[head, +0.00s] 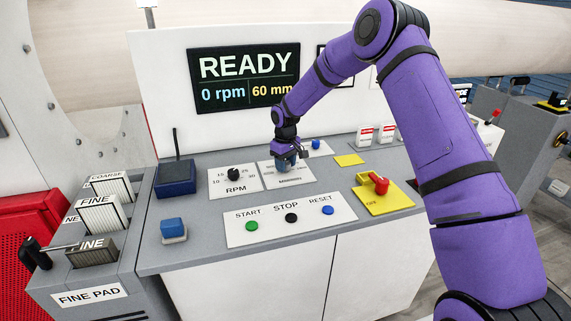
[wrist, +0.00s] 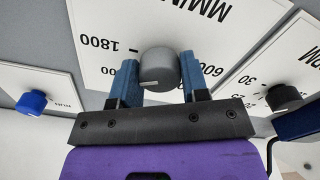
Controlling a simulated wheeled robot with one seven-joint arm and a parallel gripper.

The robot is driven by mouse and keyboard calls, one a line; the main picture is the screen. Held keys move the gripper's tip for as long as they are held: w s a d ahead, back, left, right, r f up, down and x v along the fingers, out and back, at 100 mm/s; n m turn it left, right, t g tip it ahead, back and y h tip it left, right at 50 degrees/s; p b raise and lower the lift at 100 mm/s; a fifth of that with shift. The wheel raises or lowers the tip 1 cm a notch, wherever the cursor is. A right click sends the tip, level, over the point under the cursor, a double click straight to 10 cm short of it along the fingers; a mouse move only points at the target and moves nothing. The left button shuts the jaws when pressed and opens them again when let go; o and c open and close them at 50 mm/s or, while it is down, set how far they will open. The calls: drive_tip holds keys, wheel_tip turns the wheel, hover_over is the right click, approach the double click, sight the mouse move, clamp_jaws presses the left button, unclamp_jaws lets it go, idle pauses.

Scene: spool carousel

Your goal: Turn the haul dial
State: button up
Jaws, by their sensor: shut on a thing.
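The haul dial (wrist: 158,68) is a grey round knob with a white pointer line, in the middle of the wrist view. It sits on a white plate (wrist: 110,22) marked MM/MIN, with 1800 and 600 among its numbers. My gripper (wrist: 158,76) has its blue fingers on either side of the knob, shut on it. In the head view my gripper (head: 287,162) comes down onto the MM/MIN plate (head: 298,179) and hides the knob. The display (head: 243,78) reads READY, 0 rpm and 60 mm; my arm covers its right edge.
The RPM dial (head: 233,174) is close on the left, a small blue knob (head: 316,144) close behind right. START (head: 251,227), STOP (head: 291,217) and RESET (head: 327,210) buttons are in front. A red switch (head: 379,183) on a yellow plate stands right.

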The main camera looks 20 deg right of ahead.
drive_tip(key=shift+n, duration=1.5)
drive_tip(key=o, duration=0.9)
wheel_tip(320, 180, up, 11)
drive_tip(key=shift+f, duration=0.1)
